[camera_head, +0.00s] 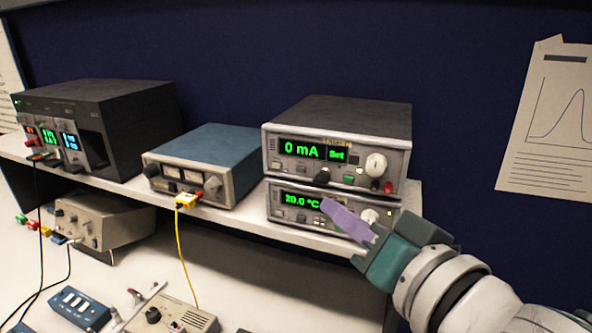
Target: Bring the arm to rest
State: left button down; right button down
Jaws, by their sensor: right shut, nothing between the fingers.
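My right gripper (328,206) comes in from the lower right, with purple fingers, a teal body and a white arm behind it. Its fingers are together and empty. The fingertips are in front of the lower instrument (290,207), which reads 20.0 °C, and overlap part of its front panel. I cannot tell whether they touch it. The upper instrument (340,120) sits on top of it and reads 0 mA beside a "Set" label. My left gripper is not in view.
A shelf (235,222) holds the stacked instruments, a blue-topped box (210,160) with a yellow cable (180,250), and a large black unit (110,110). Below are a beige box (100,222), a blue switch box (80,308) and another device (165,318). Papers (550,120) hang on the dark wall.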

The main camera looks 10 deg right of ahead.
dwell(0.3)
jog(key=s+d+f+n+g+h, duration=0.15)
jog(key=s+g, duration=0.25)
jog(key=s, duration=0.4)
jog(key=s+d+f+n+g+h, duration=0.1)
jog(key=s+d+f+n+g, duration=0.2)
jog(key=s, duration=0.4)
jog(key=s+d+f+n+g+h, duration=0.1)
jog(key=s+f+n+g, duration=0.15)
jog(key=s+g, duration=0.4)
notch_tip(320, 180, up, 17)
jog(key=s+t+p, duration=0.1)
jog(key=s+p, duration=0.1)
jog(key=p, duration=1.5)
jog(key=shift+p, duration=0.35)
jog(key=shift+s+r+y, duration=0.1)
jog(key=shift+y, duration=0.15)
